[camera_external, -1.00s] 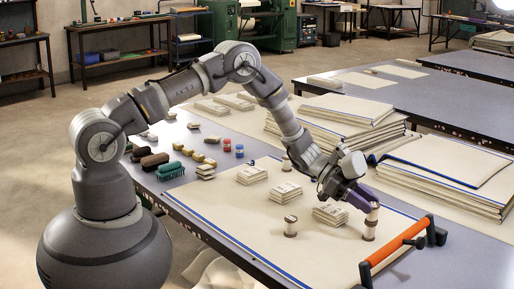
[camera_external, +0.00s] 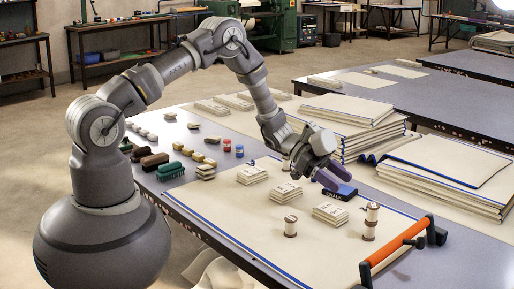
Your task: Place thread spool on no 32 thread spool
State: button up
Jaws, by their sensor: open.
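Two pale thread spools stand one on the other at the right of the cloth. The upper thread spool (camera_external: 372,212) rests on the lower thread spool (camera_external: 369,231), and the stack looks upright with a slight offset. Another thread spool (camera_external: 290,226) stands alone to the left of the stack. The number labels are too small to read, so I cannot tell which is no 32. My gripper (camera_external: 328,180) is open and empty, above and to the left of the stack, apart from it. It hovers near a dark blue chalk box (camera_external: 341,192).
Bundles of folded cloth (camera_external: 331,213) lie between the lone spool and the stack. An orange-handled bar (camera_external: 398,241) lies at the front right. Large cloth piles (camera_external: 440,175) stand at the back right. Brushes (camera_external: 172,172) and small blocks lie at the left.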

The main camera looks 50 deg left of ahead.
jog(key=shift+v, duration=1)
jog(key=w+a+r+n+t+y, duration=0.1)
jog(key=w+a+r+t+y, duration=0.15)
jog(key=w+r+t, duration=0.5)
jog(key=w+a+r+n+t+y, duration=0.2)
jog(key=a+r, duration=0.2)
jog(key=r, duration=0.6)
jog(key=w+a+r+n+t+y, duration=0.1)
jog(key=w+a+r+n+y, duration=0.15)
jog(key=r, duration=0.75)
jog(key=w+a+r+n+t+y, duration=0.1)
jog(key=w+a+r+t+y, duration=0.2)
jog(key=r, duration=0.7)
jog(key=s+a+r+n+y, duration=0.1)
jog(key=s+a+r+n, duration=0.15)
jog(key=s+r, duration=0.4)
jog(key=s+a+r+n+y, duration=0.2)
jog(key=s+a+r, duration=0.15)
jog(key=r, duration=0.55)
jog(key=s+a+r+n+y, duration=0.1)
jog(key=s+a+r+n, duration=0.2)
jog(key=s+r, duration=0.35)
jog(key=s+d+r+n, duration=0.1)
jog(key=s+r, duration=0.8)
jog(key=s, duration=0.3)
jog(key=shift+n+g+h, duration=0.35)
jog(key=shift+n+h, duration=0.05)
